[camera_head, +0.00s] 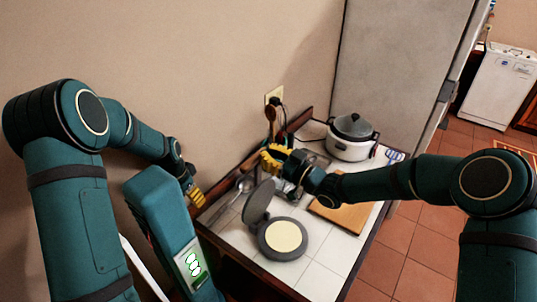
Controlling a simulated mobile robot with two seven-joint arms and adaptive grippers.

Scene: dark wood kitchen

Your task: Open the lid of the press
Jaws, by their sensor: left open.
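The grey press stands on the white tiled counter, with its round base (271,251) lying flat and a pale cream disc (284,237) on it. Its lid (258,198) is raised, tilted up at the base's back left side. My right gripper (274,158), with yellow fingers, hangs above and behind the raised lid, apart from it as far as I can see. Its finger gap is too small to judge. My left gripper (197,196) is open by the counter's left edge, left of the press, and seems empty.
A cutting board (346,216) lies right of the press, under my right arm. A white cooker with a dark lid (351,140) stands at the back right. Spoons (237,190) lie on the left. A tall grey fridge (395,70) stands behind. Tiles in front of the press are clear.

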